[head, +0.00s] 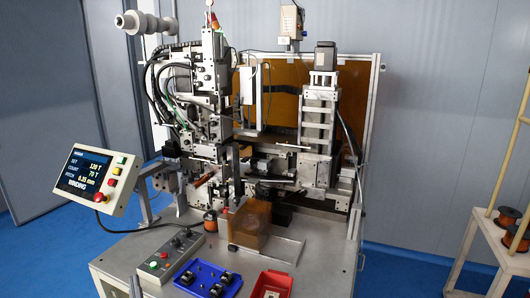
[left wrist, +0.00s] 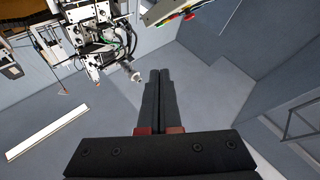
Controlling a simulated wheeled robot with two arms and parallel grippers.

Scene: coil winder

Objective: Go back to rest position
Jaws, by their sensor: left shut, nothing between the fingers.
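My left gripper (left wrist: 159,74) is shut and empty in the left wrist view, its two dark fingers side by side with grey wall behind them. In the head view the tip of my left gripper (head: 136,287) shows at the bottom edge, in front of the table's front left edge. It holds nothing and appears apart from the machine. My right gripper is not in view. The coil winder (head: 245,130) stands on its table in the middle of the head view. Part of it also shows upper left in the left wrist view (left wrist: 95,35).
A tilted display panel (head: 95,181) is at the left. On the table are a control box (head: 165,257), a blue tray (head: 228,291) with dark parts and a red tray (head: 269,284). A rack with copper spools (head: 509,212) stands at the right. Blue floor is free between.

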